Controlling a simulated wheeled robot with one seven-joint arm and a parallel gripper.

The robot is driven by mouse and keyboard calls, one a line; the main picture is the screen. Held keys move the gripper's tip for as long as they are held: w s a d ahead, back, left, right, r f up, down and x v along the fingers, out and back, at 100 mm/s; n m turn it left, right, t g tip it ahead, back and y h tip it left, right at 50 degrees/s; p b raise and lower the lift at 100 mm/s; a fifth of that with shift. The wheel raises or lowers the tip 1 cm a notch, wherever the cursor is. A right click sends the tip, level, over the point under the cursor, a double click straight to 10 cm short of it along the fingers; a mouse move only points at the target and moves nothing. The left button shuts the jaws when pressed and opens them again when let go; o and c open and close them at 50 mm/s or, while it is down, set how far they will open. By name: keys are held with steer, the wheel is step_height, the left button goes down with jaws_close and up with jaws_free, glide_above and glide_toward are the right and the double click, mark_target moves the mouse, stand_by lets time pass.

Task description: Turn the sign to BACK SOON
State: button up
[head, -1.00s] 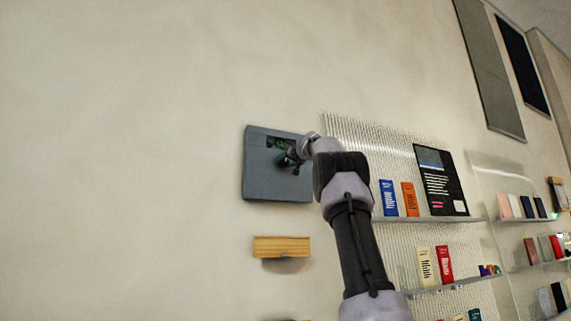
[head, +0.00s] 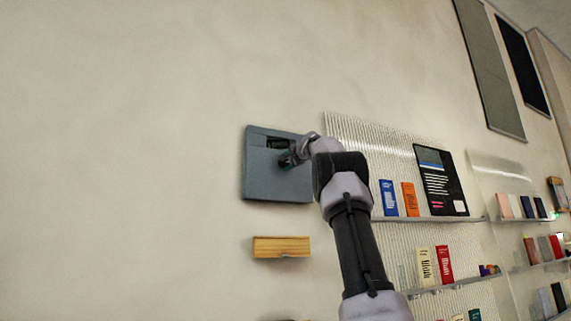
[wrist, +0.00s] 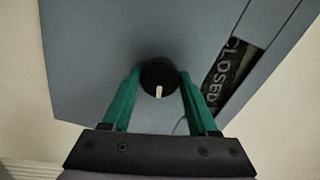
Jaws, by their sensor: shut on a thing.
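The sign is a grey-blue box (head: 262,178) on the wall, left of the shelves in the head view; it fills much of the wrist view (wrist: 130,30). Its dark window (wrist: 228,75) reads CLOSED in the wrist view, tilted in the picture. A round black knob (wrist: 158,78) with a pale mark sits on its face. My gripper (wrist: 157,82) has its green fingers on either side of the knob and is shut on it. In the head view my gripper (head: 289,160) is at the box's right part, and my arm hides the box's right edge.
A wooden block or ledge (head: 281,247) is on the wall below the box. A ribbed panel with clear shelves (head: 430,217) holding books and a dark poster (head: 440,180) stands to the right. The wall to the left is bare.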

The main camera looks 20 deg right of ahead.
steer(key=m, duration=0.5)
steer(key=shift+m, duration=0.3)
steer(key=m, duration=0.5)
steer(key=shift+f, duration=0.1)
steer(key=m, duration=0.5)
steer(key=shift+m, duration=0.4)
steer(key=shift+w+f+m, duration=0.1)
steer(key=shift+m, duration=2.1)
steer(key=o, duration=1.4)
